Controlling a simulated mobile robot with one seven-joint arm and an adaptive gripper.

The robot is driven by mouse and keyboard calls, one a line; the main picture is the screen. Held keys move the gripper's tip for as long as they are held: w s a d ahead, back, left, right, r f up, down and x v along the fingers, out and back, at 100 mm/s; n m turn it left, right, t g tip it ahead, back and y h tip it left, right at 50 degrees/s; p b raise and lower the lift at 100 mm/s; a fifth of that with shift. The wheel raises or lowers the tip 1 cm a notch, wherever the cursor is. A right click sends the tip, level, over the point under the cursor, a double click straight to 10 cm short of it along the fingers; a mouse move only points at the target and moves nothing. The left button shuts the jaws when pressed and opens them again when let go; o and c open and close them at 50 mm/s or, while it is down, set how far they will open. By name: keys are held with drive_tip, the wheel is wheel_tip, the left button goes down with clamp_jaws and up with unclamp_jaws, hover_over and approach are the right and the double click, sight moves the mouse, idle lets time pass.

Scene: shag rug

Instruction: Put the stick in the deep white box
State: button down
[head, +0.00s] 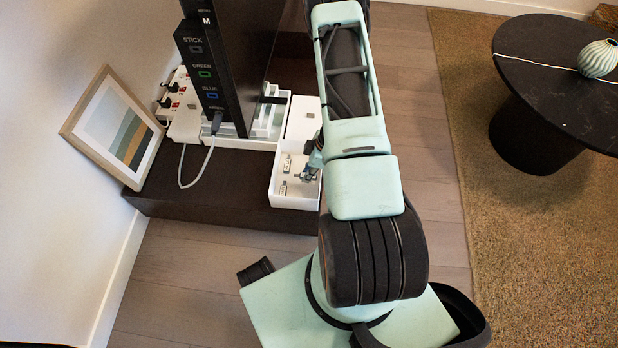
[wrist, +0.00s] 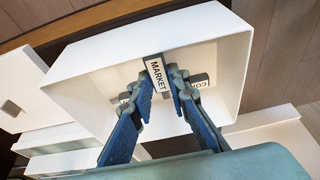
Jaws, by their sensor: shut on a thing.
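The deep white box (head: 297,203) stands on the dark low bench, and it fills most of the wrist view (wrist: 95,62). My gripper (head: 312,173) reaches into its opening from the right. In the wrist view my blue fingers (wrist: 161,82) are shut on a small dark stick with a white label reading MARKET (wrist: 156,72). The stick is within the box's outline; its height above the floor is hard to tell. A second small labelled piece, its text starting with CO (wrist: 199,81), lies in the box beside the right finger. Another piece is partly hidden behind the left finger.
A tall black unit (head: 225,60) with ports marked STICK, GREEN and BLUE stands left of the box, a cable plugged in low. A power strip (head: 172,95) and a leaning framed picture (head: 115,125) are farther left. A round black table (head: 560,75) stands right.

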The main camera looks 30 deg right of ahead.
drive_tip(key=shift+w+d+f, duration=0.25)
drive_tip(key=shift+f, duration=0.25)
drive_tip(key=shift+w+d+f, duration=0.25)
drive_tip(key=shift+f, duration=0.2)
drive_tip(key=shift+w+f+b, duration=0.1)
drive_tip(key=shift+f+b, duration=0.75)
drive_tip(key=shift+f, duration=0.65)
drive_tip(key=shift+f, duration=0.15)
drive_tip(key=c, duration=1.8)
unclamp_jaws()
drive_tip(key=shift+c, duration=0.2)
drive_tip(key=p+v, duration=0.4)
drive_tip(key=v, duration=0.8)
drive_tip(key=shift+p, duration=0.35)
